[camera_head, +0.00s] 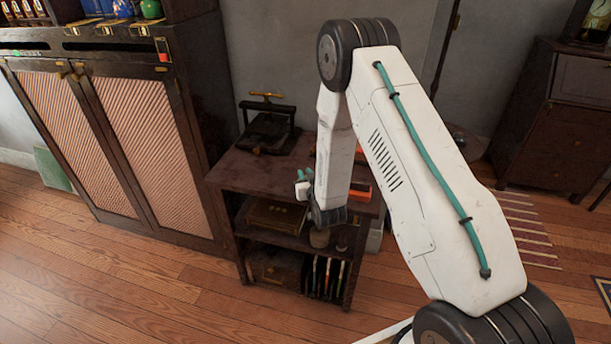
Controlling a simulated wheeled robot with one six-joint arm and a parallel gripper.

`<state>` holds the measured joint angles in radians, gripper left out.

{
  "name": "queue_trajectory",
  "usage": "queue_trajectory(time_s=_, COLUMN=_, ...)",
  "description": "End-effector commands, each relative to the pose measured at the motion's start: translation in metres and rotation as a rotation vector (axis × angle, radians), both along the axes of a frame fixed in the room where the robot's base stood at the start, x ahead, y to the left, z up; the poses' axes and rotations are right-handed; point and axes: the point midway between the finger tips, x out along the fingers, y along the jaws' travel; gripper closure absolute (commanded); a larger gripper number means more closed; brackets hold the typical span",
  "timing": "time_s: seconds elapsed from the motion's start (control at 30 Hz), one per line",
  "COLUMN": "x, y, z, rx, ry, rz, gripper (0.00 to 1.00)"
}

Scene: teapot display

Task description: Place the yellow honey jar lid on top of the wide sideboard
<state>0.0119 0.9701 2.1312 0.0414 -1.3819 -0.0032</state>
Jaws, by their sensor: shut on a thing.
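The wide sideboard seems to be the large dark wooden cabinet (122,55) at the left, with two pink slatted doors; I cannot be sure of this. Several bottles and a green pot stand on its top. The yellow honey jar lid cannot be made out. My white arm reaches down in front of a small shelf table, with its wrist low before it.
The small dark table (255,172) carries a black press (266,130) and orange-red items (360,191). Boxes and upright records fill its shelves. A dark cabinet (555,140) stands at the right. Wooden floor (130,290) is clear in front. A striped rug (525,230) lies at right.

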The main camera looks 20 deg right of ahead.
Motion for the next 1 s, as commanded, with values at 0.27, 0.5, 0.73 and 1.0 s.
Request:
queue_trajectory(time_s=0.27, x=0.000, y=0.000, z=-0.002, rx=0.000, ry=0.000, rz=-0.001, gripper=0.65)
queue_trajectory(time_s=0.5, x=0.000, y=-0.001, z=-0.002, rx=0.000, ry=0.000, rz=-0.001, gripper=0.62)
queue_trajectory(time_s=0.73, x=-0.014, y=0.000, z=0.002, rx=0.000, ry=0.003, rz=-0.001, gripper=0.62)
queue_trajectory(time_s=1.0, x=-0.070, y=0.003, z=0.011, rx=0.000, ry=0.003, rz=-0.001, gripper=0.62)
